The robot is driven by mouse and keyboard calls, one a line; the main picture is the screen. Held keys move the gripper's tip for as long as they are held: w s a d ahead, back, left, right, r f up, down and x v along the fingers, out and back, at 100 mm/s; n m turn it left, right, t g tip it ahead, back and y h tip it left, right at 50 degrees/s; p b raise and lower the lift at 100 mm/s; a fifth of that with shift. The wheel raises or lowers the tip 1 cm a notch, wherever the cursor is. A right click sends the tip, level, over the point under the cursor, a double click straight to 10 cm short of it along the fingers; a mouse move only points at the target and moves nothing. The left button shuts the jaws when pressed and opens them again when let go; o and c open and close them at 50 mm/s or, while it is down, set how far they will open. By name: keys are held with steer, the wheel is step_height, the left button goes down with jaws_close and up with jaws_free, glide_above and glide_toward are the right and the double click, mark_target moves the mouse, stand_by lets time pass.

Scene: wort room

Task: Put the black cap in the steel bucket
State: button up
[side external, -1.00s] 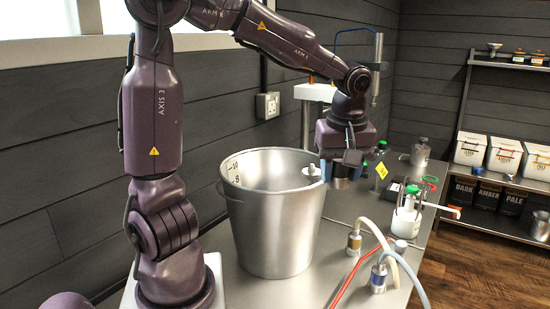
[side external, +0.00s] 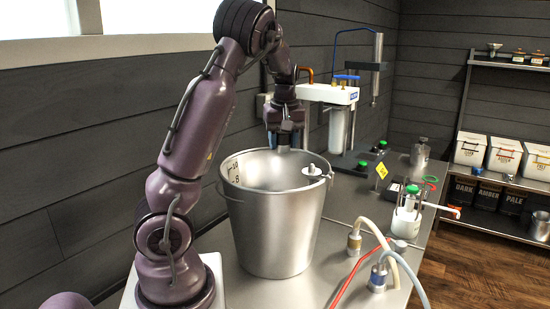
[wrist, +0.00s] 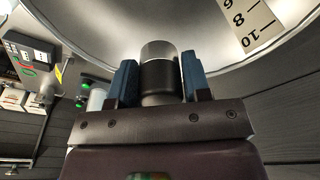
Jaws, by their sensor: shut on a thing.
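The steel bucket (side external: 272,225) stands upright on the bench, with a dark number scale on its inner wall. Its inside and rim (wrist: 110,40) fill the top of the wrist view. My gripper (side external: 284,142) is at the bucket's far rim in the side view. In the wrist view my gripper (wrist: 159,85) has its two blue fingers closed on a short cylinder (wrist: 160,72), black near the jaws and pale grey at its far end. I cannot tell for sure that this is the black cap. No other black cap is clear in view.
A white filter unit (side external: 328,93) stands behind. Hoses with brass and blue fittings (side external: 378,278) lie in front right.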

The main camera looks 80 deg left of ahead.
step_height(320, 180, down, 28)
steer(key=shift+w+d+f, duration=0.1)
steer(key=shift+d, duration=0.05)
stand_by(0.3)
steer(key=o, duration=1)
steer(key=shift+o, duration=0.2)
step_height(320, 180, up, 12)
steer(key=d, duration=0.2)
steer(key=shift+a, duration=0.1)
